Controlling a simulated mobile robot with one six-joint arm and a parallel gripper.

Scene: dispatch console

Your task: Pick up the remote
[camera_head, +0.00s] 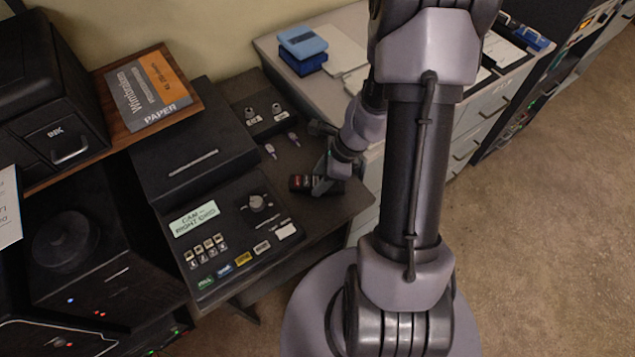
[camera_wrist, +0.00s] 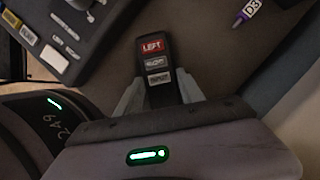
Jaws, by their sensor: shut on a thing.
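The remote (camera_wrist: 157,68) is a small black bar with a red label reading LEFT and two paler labels below it. In the wrist view it sits between the two fingers of my gripper (camera_wrist: 160,98), which is shut on it. In the head view the remote (camera_head: 303,183) is at the console's right side, with my gripper (camera_head: 322,184) around its right end. The part of the remote nearest my palm is hidden by the gripper. I cannot tell whether it touches the console top.
The black console (camera_head: 335,208) carries a button panel (camera_head: 222,250) left of the remote. A marker labelled D3 (camera_wrist: 250,12) lies close by. A paper box (camera_head: 147,90) is on a wooden shelf, and blue boxes (camera_head: 302,42) are on the desk behind. Brown floor (camera_head: 540,220) is open at right.

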